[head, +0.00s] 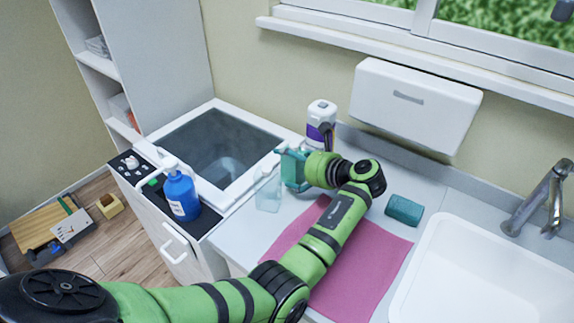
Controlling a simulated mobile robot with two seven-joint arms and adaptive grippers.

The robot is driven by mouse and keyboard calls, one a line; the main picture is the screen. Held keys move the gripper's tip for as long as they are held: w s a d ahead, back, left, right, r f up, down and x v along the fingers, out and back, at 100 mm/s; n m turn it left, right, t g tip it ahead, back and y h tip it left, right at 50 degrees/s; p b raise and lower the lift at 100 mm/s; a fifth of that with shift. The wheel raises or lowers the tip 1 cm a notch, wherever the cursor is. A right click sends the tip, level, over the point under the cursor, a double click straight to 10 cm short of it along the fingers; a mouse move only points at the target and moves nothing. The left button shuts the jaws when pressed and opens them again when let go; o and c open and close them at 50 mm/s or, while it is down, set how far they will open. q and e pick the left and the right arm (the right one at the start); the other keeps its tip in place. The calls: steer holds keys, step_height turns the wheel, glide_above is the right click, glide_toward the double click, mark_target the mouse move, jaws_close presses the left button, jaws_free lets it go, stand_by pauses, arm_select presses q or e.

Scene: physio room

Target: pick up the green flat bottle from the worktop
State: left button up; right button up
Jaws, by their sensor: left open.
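The green flat bottle (268,192) is pale green and see-through, with a short neck. It stands upright on the worktop (240,232), beside the dark basin's right edge. My left gripper (284,165) is teal and open, just behind and to the right of the bottle. It points left, and its jaws are empty as far as I can see. Its fingers partly overlap one another, and I cannot tell whether one touches the bottle. My right gripper is out of view.
A blue pump bottle (181,194) stands left of the green one. A white bottle with a purple label (321,118) stands behind my wrist.

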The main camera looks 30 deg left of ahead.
arm_select(q)
steer(key=shift+s+d+r, duration=0.15)
steer(key=shift+d+r, duration=0.05)
steer(key=shift+d, duration=0.1)
steer(key=c, duration=1.5)
steer(key=shift+f, duration=0.1)
steer(key=shift+a, duration=0.1)
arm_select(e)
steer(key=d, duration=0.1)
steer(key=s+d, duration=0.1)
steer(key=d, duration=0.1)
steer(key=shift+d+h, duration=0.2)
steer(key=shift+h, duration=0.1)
